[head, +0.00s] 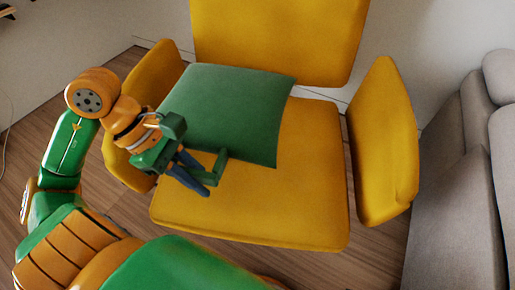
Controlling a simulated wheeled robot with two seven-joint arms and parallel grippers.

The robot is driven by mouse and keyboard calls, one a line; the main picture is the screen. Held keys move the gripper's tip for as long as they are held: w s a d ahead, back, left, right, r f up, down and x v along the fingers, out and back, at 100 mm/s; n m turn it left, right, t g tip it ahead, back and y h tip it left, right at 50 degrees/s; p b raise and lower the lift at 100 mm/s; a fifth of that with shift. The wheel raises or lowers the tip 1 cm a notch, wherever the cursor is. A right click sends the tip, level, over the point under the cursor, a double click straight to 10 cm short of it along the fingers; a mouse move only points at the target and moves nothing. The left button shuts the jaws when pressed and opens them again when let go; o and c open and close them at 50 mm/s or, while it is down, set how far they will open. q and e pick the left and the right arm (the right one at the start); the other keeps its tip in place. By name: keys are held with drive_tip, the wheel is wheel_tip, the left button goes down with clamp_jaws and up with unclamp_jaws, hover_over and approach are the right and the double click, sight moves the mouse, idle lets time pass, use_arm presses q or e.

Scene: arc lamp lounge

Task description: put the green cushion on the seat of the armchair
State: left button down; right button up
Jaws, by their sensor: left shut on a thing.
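The green cushion (236,105) is over the left rear part of the yellow armchair's seat (290,205), tilted slightly in the picture. My left gripper (207,176) is at the cushion's front left edge and is shut on it. Part of the cushion's left corner is hidden behind the gripper. I cannot tell whether the cushion's underside touches the seat. The armchair has a yellow backrest (280,40) behind the cushion. My right gripper is not in view.
The armchair's left armrest (157,75) is close beside my left arm. Its right armrest (383,145) stands clear. A grey sofa (455,215) is at the right. The front and right of the seat are bare. Wooden floor (110,215) shows at the left.

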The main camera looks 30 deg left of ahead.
use_arm(q)
drive_tip(key=shift+s+a+n, duration=0.15)
drive_tip(key=shift+a+n, duration=0.25)
drive_tip(key=shift+n, duration=0.1)
drive_tip(key=w+d+f, duration=0.2)
drive_tip(key=w+d, duration=0.1)
drive_tip(key=d, duration=0.1)
hover_over(274, 201)
drive_tip(key=a, duration=0.2)
drive_tip(key=f, duration=0.7)
drive_tip(key=shift+s+a+f, duration=0.15)
drive_tip(key=shift+s+f, duration=0.1)
drive_tip(key=shift+s, duration=0.15)
drive_tip(key=f, duration=0.1)
drive_tip(key=f+b, duration=0.1)
drive_tip(key=f, duration=0.1)
drive_tip(key=shift+w+d+f, duration=0.15)
drive_tip(key=shift+d+f, duration=0.05)
drive_tip(key=shift+f, duration=0.1)
drive_tip(key=c, duration=0.8)
unclamp_jaws()
drive_tip(key=shift+c, duration=0.2)
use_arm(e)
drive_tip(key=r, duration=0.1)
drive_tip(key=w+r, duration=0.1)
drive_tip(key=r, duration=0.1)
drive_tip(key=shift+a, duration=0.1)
